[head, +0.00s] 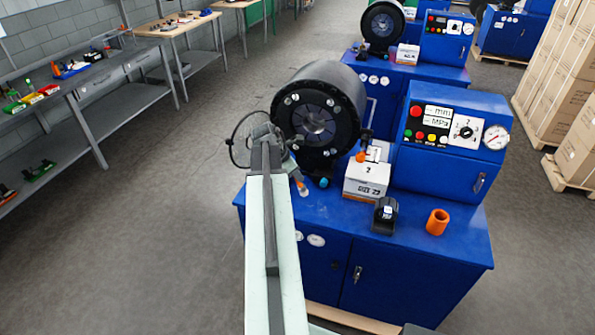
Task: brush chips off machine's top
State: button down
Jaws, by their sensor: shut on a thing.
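The blue crimper machine (345,221) stands ahead of me, with a flat top at the front and a large black round crimping head (345,100) at the back left. My gripper (296,172) is at the front left of the machine, just before the crimping head and above the top's left part. It is shut on a small brush (302,188) with an orange part and a pale tip pointing down. Whether the tip touches the top cannot be told. I cannot make out any chips at this size. My arm hides part of the machine's left side.
On the top are a white box (366,181), a black device (385,216) and an orange cup (437,222). A control panel (455,131) rises behind. Workbenches (97,88) line the left; stacked cartons (575,85) stand right. Floor at left is clear.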

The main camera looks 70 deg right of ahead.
jog(key=shift+f+b, duration=3.05)
jog(key=shift+f, duration=0.1)
jog(key=shift+f+b, duration=0.7)
jog(key=shift+s, duration=0.1)
